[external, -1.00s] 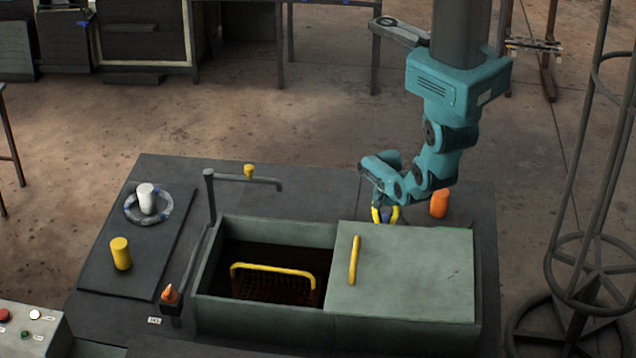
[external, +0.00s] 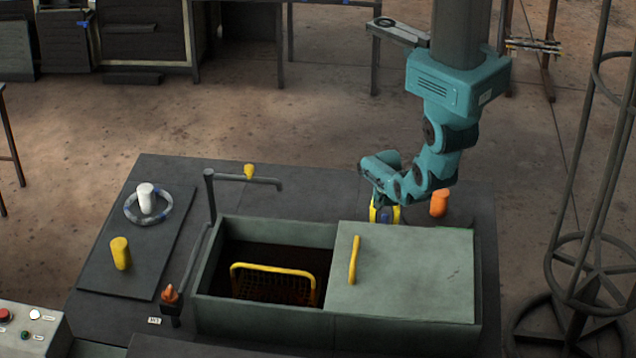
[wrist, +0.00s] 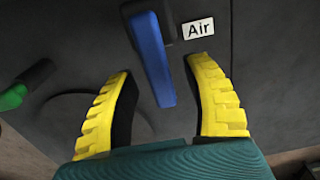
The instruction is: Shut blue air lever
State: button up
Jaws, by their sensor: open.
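The fingers are open, with a gap on both sides of the lever. In the external view my gripper (external: 385,214) points down behind the tank's lid, and a bit of blue shows between its fingers.
A green-tipped handle (wrist: 14,97) lies left of my fingers in the wrist view. In the external view an orange cylinder (external: 439,203) stands right of my gripper. The grey lid (external: 415,270) with a yellow handle (external: 354,260) is in front. A tap (external: 245,179) stands left.

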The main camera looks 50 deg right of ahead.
aim_at(384, 220)
notch_tip(384, 220, up, 12)
dwell(0.4)
dwell(0.5)
